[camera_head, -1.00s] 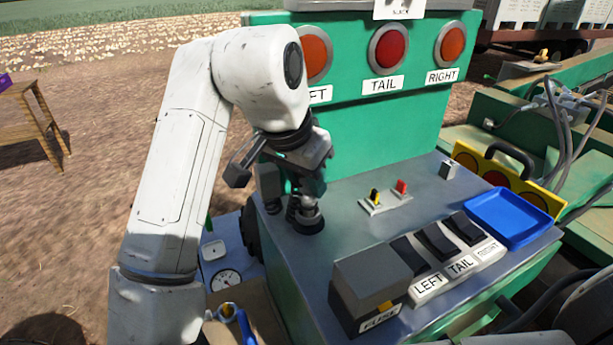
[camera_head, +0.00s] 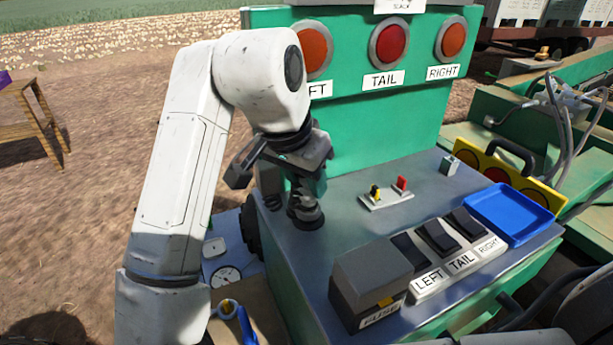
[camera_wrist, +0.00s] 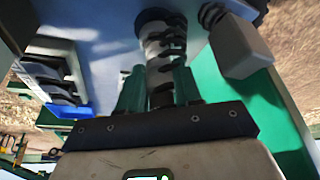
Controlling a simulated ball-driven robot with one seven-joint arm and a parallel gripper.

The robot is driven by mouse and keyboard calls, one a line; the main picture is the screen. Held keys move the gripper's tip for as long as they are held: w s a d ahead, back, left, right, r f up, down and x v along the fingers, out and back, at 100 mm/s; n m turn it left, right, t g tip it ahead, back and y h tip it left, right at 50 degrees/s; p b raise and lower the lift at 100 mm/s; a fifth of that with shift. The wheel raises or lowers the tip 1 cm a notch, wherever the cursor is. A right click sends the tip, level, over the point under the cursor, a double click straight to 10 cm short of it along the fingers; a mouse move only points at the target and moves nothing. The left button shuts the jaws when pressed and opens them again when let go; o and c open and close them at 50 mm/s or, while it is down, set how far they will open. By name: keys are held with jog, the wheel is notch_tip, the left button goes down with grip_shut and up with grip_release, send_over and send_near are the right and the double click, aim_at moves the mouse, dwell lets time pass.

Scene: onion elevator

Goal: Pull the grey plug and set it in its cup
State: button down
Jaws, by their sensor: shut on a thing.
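My gripper (camera_head: 304,188) points down over the left part of the grey console top. It is shut on a dark upright piece, taken as the grey plug (camera_head: 306,213), which has a wide round base on or just above the console. In the wrist view the two green fingers of my gripper (camera_wrist: 160,84) stand on either side of the plug (camera_wrist: 153,28), a pale cylinder wound with black coils. The fingers hide part of it. I cannot tell whether it is free of the console. I cannot make out its cup.
The console (camera_head: 345,235) also holds red and yellow toggles (camera_head: 387,194), a fuse box (camera_head: 372,283), black rocker switches (camera_head: 437,237) and a blue tray (camera_head: 508,213). A green panel (camera_head: 400,130) with round lamps rises behind. A grey box (camera_wrist: 240,45) stands close beside the fingers.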

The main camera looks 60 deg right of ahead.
jog(key=shift+f, duration=0.3)
jog(key=c, duration=0.7)
grip_release()
jog(key=shift+o, duration=0.4)
jog(key=o, duration=0.3)
jog(key=shift+o, duration=0.2)
jog(key=shift+r, duration=0.15)
jog(key=shift+r+p, duration=3.25)
jog(key=shift+r, duration=0.2)
